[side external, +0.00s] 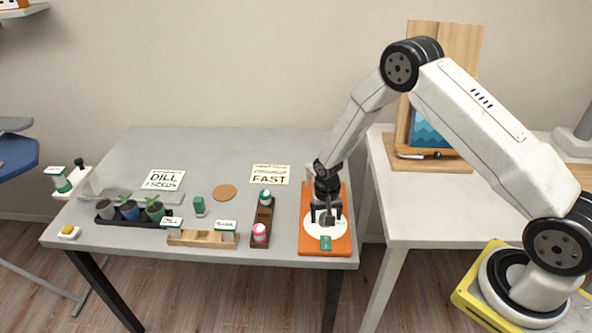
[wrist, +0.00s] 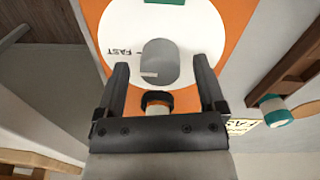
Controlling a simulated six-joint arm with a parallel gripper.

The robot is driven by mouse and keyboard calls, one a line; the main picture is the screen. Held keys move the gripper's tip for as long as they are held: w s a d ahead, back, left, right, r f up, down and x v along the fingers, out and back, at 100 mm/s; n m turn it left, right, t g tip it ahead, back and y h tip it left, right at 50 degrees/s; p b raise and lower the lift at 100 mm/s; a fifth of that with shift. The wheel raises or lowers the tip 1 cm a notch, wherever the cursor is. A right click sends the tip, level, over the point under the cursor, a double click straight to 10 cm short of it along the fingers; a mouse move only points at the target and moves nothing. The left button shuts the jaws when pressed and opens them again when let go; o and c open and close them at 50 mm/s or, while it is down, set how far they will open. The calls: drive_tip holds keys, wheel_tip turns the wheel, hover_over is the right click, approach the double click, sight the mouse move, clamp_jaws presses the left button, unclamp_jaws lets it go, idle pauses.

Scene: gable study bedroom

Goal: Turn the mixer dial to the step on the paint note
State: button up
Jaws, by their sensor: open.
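The mixer is an orange board (side external: 340,247) with a white dial plate (side external: 312,228) at the table's right front. In the wrist view a grey knob (wrist: 160,57) stands on the white plate (wrist: 205,35); a short pale mark shows at its lower left. The word FAST (wrist: 122,52) is printed left of the knob; other labels are hidden or unreadable. My gripper (side external: 326,214) is over the dial, pointing down. Its open fingers (wrist: 160,66) appear on either side of the knob, without visible contact. A card (side external: 270,175) behind reads FAST; its upper line is too small to read.
Left of the mixer stand a dark wooden rack (side external: 261,239) with two small jars and a light wooden holder (side external: 202,240). A DILL card (side external: 163,179), potted seedlings (side external: 130,212) and a round cork-coloured disc (side external: 224,192) are farther left. The table's back is clear.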

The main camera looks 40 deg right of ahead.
drive_tip(key=shift+r, duration=0.15)
drive_tip(key=shift+a+r, duration=0.1)
drive_tip(key=shift+r, duration=3.7)
drive_tip(key=shift+s+a+r, duration=0.1)
drive_tip(key=shift+s+r, duration=0.05)
drive_tip(key=shift+r, duration=0.4)
drive_tip(key=s+a+r+n+t, duration=0.2)
drive_tip(key=s+r+n, duration=0.5)
drive_tip(key=s+r, duration=0.6)
drive_tip(key=s+a, duration=0.1)
drive_tip(key=s, duration=0.2)
drive_tip(key=shift+s+a+r+t, duration=0.2)
drive_tip(key=shift+s+t, duration=0.2)
